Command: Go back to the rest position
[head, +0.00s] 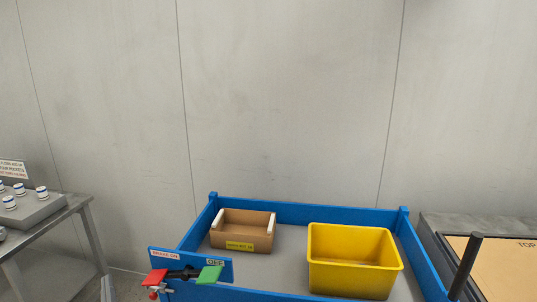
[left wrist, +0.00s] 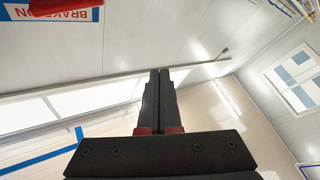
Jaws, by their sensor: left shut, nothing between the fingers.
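My left gripper (left wrist: 160,72) shows in the left wrist view, its two black fingers closed together with nothing between them. Red pieces sit at the finger bases. In the head view it is hard to make out; a small part low at the left, by the brake lever, may be part of it. The brake lever (head: 183,273) has a red end and a green end, in front of a blue panel (head: 222,267) marked BRAKE ON and OFF. The panel also shows at the top left of the left wrist view (left wrist: 88,14). My right gripper is in neither view.
A blue-rimmed cart (head: 310,213) holds a brown open box (head: 230,235) and a yellow bin (head: 352,262). A metal table (head: 75,203) with a grey tray of small white-capped items stands at left. At right are a dark post (head: 466,266) and a tan board (head: 507,272).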

